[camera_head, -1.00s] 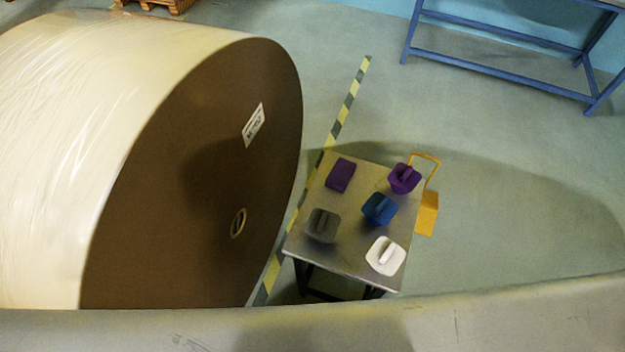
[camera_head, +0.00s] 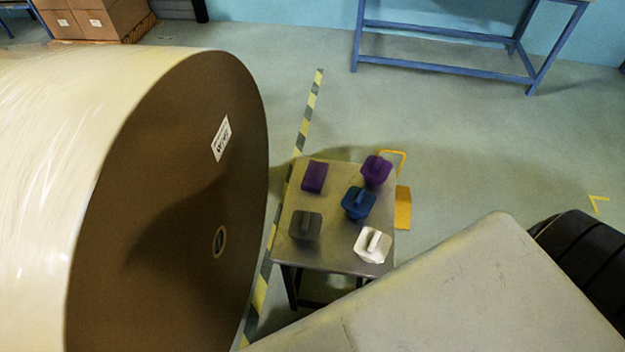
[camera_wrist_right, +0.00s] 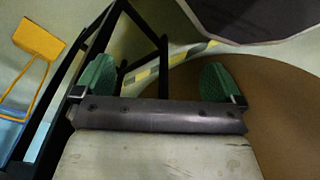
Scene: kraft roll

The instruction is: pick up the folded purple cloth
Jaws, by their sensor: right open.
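The folded purple cloth (camera_head: 314,177) lies flat at the far left corner of a small metal table (camera_head: 338,258) in the head view. A second purple item (camera_head: 376,170), with a raised ridge on top, sits at the far right corner. My right gripper (camera_wrist_right: 157,79) shows in the right wrist view with its two green fingertips wide apart and nothing between them. Dark table-like legs and yellow-black floor tape show beyond it. The cloth is not visible in that view. Neither gripper shows in the head view.
On the table, a blue item (camera_head: 359,203), a grey item (camera_head: 305,226) and a white item (camera_head: 372,245) sit near the cloth. A huge wrapped paper roll (camera_head: 170,200) stands close at left. A yellow cart-like object (camera_head: 403,207) is at right. A blue bench frame (camera_head: 445,68) stands behind.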

